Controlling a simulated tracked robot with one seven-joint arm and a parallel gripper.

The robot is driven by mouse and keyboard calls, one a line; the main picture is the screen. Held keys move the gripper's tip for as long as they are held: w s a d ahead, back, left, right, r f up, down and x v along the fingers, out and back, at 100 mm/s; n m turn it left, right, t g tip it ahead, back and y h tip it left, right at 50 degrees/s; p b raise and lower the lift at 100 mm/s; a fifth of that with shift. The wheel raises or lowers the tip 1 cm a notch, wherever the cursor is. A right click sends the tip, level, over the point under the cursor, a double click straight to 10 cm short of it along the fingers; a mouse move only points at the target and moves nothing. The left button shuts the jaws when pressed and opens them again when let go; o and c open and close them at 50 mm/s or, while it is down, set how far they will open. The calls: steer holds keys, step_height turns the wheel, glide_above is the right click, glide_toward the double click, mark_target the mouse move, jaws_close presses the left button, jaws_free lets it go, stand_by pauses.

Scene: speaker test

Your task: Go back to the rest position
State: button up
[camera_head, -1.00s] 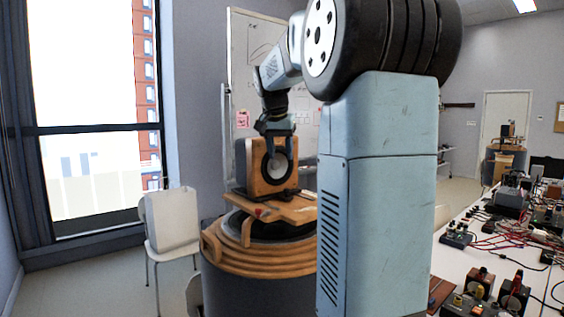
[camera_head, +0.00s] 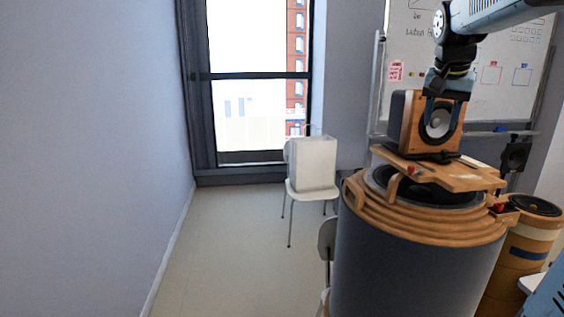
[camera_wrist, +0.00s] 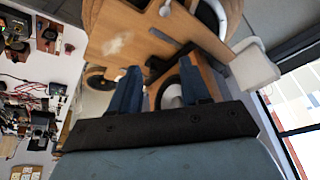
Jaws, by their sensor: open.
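The wooden speaker (camera_head: 404,122) with a pale round cone stands upright on a wooden board (camera_head: 455,172) on top of a large dark drum in the head view. My gripper (camera_head: 442,112) points down at the top of the speaker, its fingers overlapping the front and upper part. In the wrist view my gripper (camera_wrist: 162,66) has its two blue fingers spread apart, with the speaker's cone (camera_wrist: 172,96) showing between them. I cannot tell whether the fingers touch the speaker.
The dark drum (camera_head: 410,265) has a thick wooden rim. A white chair (camera_head: 312,190) holds a pale box by the window. A whiteboard (camera_head: 500,75) stands behind my arm. A wooden cylinder (camera_head: 525,245) is at the right. Floor (camera_head: 230,230) is free at the left.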

steer(key=s+a+f+n+t+y, duration=0.1)
steer(key=s+a+f+n, duration=0.2)
steer(key=s+a+f, duration=0.4)
steer(key=s+a+f+n+y, duration=0.1)
steer(key=s+a+f+n, duration=0.3)
steer(key=s, duration=1)
steer(key=a+f, duration=0.2)
steer(key=a, duration=0.2)
steer(key=shift+f+t, duration=0.4)
steer(key=shift+d, duration=0.15)
